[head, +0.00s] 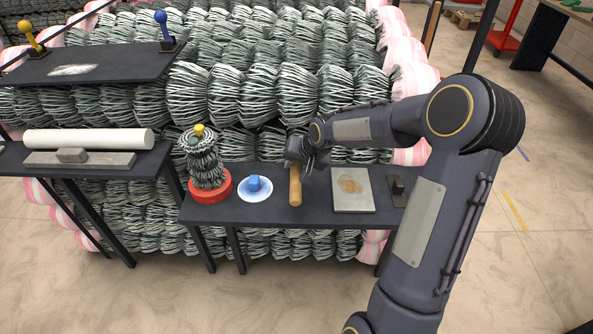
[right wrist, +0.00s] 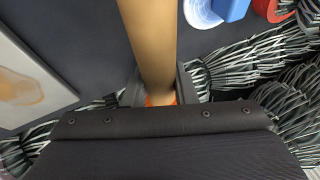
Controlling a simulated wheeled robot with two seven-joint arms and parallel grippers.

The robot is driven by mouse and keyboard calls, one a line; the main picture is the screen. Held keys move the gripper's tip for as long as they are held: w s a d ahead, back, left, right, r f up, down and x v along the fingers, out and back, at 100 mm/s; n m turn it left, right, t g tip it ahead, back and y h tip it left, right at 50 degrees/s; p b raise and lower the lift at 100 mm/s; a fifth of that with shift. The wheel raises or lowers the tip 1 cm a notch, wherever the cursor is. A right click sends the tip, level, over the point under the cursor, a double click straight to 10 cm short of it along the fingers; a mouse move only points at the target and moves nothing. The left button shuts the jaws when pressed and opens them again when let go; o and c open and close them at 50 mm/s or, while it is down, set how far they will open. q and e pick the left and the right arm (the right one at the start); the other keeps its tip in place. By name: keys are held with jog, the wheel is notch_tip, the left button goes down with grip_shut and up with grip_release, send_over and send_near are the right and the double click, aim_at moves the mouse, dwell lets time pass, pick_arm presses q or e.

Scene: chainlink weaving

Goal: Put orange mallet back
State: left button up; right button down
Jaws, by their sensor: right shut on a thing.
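The mallet has a plain tan wooden handle (head: 296,187), which hangs over the dark table in the head view. The handle also fills the upper middle of the right wrist view (right wrist: 150,40). A small patch of orange (right wrist: 160,99) shows at its base between the fingers; the rest of the mallet's head is hidden. My right gripper (head: 300,160) is shut on the mallet at this orange end. I cannot tell whether the handle touches the table. My left gripper is in neither view.
The dark table (head: 224,212) bears a red-based wire coil (head: 211,190), a white dish with a blue piece (head: 255,188), a grey stained plate (head: 353,190) and a small black block (head: 397,188). A shelf (head: 100,68) with yellow and blue knobbed pieces stands upper left. Wire rolls crowd behind.

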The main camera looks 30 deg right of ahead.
notch_tip(320, 180, down, 2)
jog(key=shift+f, duration=0.1)
jog(key=c, duration=1.2)
grip_release()
jog(key=shift+s, duration=0.1)
jog(key=shift+o, duration=0.2)
jog(key=shift+s+f, duration=0.1)
jog(key=s+a+r+n, duration=0.1)
jog(key=s+a+r, duration=0.2)
jog(key=s+r, duration=0.4)
jog(key=s+a+r+n, duration=0.25)
jog(key=s+r, duration=0.35)
jog(key=s, duration=0.3)
jog(key=s+a+n+y, duration=0.1)
jog(key=s+a, duration=0.2)
jog(key=s, duration=0.4)
jog(key=s+a+n+y, duration=0.1)
jog(key=s+a+y, duration=0.1)
jog(key=s+a, duration=0.35)
notch_tip(320, 180, up, 9)
jog(key=s+d+p, duration=0.1)
jog(key=d+p, duration=0.1)
jog(key=p, duration=0.9)
jog(key=shift+s+r+g, duration=0.15)
jog(key=shift+g, duration=0.15)
